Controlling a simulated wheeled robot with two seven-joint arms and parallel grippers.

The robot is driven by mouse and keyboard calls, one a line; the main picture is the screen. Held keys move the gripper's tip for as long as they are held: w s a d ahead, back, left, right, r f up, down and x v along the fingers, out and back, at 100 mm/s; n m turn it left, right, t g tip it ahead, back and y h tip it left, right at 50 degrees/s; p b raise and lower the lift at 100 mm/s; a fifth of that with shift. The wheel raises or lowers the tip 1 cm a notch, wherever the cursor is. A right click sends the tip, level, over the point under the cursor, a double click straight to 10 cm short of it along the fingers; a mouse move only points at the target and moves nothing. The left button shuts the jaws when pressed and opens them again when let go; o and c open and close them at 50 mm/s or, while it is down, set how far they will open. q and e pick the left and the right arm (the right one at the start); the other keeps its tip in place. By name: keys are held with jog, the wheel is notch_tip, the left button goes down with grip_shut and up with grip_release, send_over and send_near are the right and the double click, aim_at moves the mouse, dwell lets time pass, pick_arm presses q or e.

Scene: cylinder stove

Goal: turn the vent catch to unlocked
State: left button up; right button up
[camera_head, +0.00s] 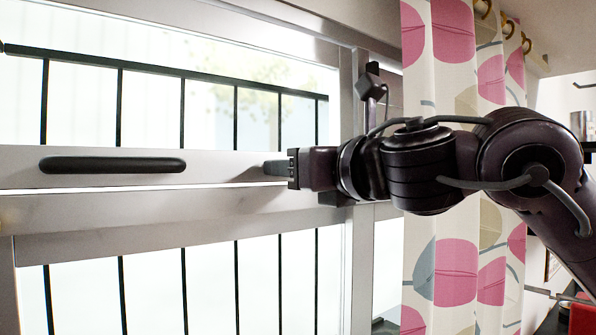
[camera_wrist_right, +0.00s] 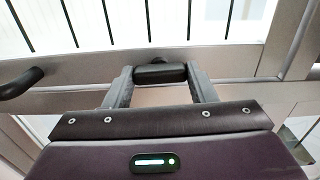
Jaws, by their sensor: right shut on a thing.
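My right gripper (camera_head: 274,168) reaches in from the right, with its fingertips at the pale window rail. In the right wrist view its two grey fingers (camera_wrist_right: 160,76) stand on either side of a short black vent catch (camera_wrist_right: 158,73). They are closed on the catch, which lies crosswise between them against the rail. In the head view the catch is hidden by the fingers. I cannot read a locked or unlocked mark. My left gripper is not in view.
A long black bar handle (camera_head: 112,165) is fixed on the rail to the left; its end also shows in the right wrist view (camera_wrist_right: 20,83). A dark handle (camera_head: 371,85) sits on the frame above my wrist. A patterned curtain (camera_head: 440,45) hangs behind my arm.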

jog(key=shift+m, duration=0.3)
jog(key=o, duration=1)
jog(key=b+v, duration=0.3)
jog(key=v, duration=0.4)
jog(key=shift+s+d+b, duration=0.2)
jog(key=shift+s+b, duration=0.05)
jog(key=shift+b, duration=0.1)
